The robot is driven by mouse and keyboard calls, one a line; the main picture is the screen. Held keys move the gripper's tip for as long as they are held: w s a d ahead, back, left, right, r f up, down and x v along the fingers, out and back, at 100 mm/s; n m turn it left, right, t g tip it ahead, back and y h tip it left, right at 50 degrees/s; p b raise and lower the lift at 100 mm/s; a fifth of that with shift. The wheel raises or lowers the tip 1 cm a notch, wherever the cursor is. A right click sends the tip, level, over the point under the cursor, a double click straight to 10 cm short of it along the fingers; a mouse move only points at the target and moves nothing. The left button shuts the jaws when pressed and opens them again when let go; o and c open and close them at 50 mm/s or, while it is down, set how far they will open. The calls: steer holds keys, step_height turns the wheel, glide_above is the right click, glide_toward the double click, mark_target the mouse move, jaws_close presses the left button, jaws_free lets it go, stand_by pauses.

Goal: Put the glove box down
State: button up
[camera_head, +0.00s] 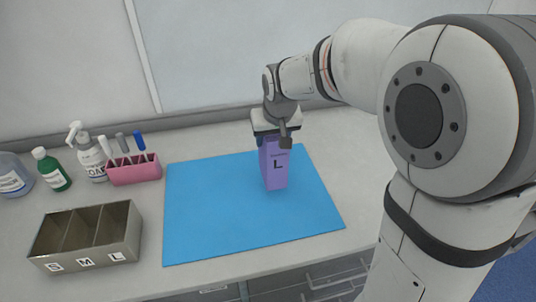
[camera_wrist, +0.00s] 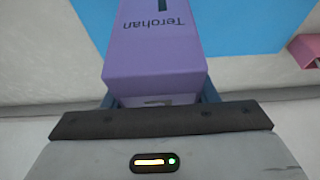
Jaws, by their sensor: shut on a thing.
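The glove box (camera_head: 275,168) is a purple upright box marked "L". It shows over the blue mat (camera_head: 205,215) on the table, toward the mat's back right. I cannot tell whether its lower end touches the mat. My gripper (camera_head: 272,138) is above it and shut on its upper end. In the wrist view the purple glove box (camera_wrist: 155,60) fills the space between the fingers, with the word "Terohan" upside down on its face. The fingers (camera_wrist: 160,98) are mostly hidden behind the gripper body and the box.
A grey three-compartment bin (camera_head: 125,240) labelled S, M, L stands at the front left. A pink rack (camera_head: 133,170) with markers, a white pump bottle (camera_head: 88,155), a green bottle (camera_head: 50,170) and a clear bottle (camera_head: 13,178) stand at the back left. Most of the mat is clear.

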steer(key=shift+f, duration=2.2)
steer(key=shift+f, duration=0.25)
steer(key=o, duration=1.5)
steer(key=shift+r, duration=0.1)
